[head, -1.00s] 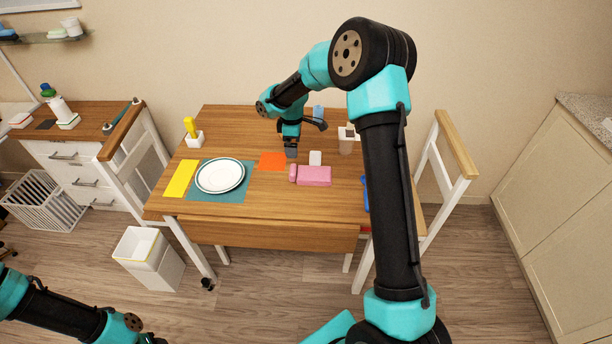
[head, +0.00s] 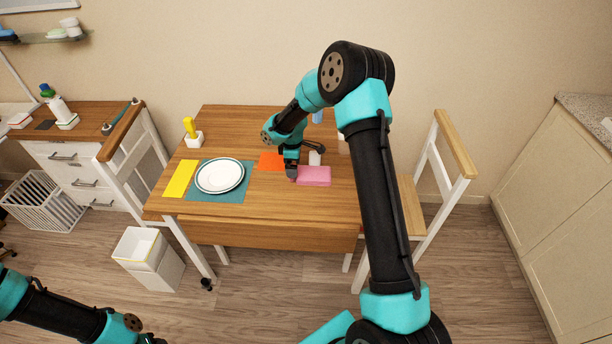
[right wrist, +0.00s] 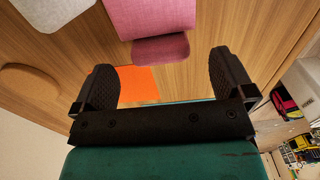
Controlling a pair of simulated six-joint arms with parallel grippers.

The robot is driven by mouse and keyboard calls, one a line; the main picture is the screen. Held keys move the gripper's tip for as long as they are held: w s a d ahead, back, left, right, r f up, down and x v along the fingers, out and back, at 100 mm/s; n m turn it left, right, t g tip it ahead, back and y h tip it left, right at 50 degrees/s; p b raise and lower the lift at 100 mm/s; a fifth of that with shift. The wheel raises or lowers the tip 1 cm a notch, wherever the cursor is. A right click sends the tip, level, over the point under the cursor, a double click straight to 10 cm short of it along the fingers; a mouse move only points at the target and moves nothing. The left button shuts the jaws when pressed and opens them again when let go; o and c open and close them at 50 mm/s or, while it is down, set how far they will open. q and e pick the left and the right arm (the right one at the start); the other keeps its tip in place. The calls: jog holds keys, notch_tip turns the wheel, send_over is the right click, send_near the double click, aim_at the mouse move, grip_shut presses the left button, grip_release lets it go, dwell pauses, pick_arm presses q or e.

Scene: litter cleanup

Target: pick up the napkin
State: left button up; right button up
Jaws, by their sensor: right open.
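The napkin appears to be the pink folded cloth (head: 315,176) on the wooden table, with a small flap at its left end. In the right wrist view the pink napkin (right wrist: 150,14) is at the top, and its flap (right wrist: 160,48) lies ahead of the gap between my fingers. My right gripper (head: 291,172) is over the left end of the napkin and hides the flap in the head view. In the right wrist view the right gripper (right wrist: 163,77) is open, with nothing between its fingers. My left arm shows at bottom left, its gripper outside the picture.
An orange sheet (head: 271,161) lies behind and left of the napkin, and a small white block (head: 315,158) is behind it. A white plate (head: 219,175) on a teal mat (head: 236,194) and a yellow sheet (head: 180,178) lie left. The table's front strip is clear.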

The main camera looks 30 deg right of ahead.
notch_tip(320, 180, down, 5)
jog(key=shift+w+f, duration=0.1)
dwell(0.3)
jog(key=shift+c, duration=0.5)
jog(key=c, duration=0.6)
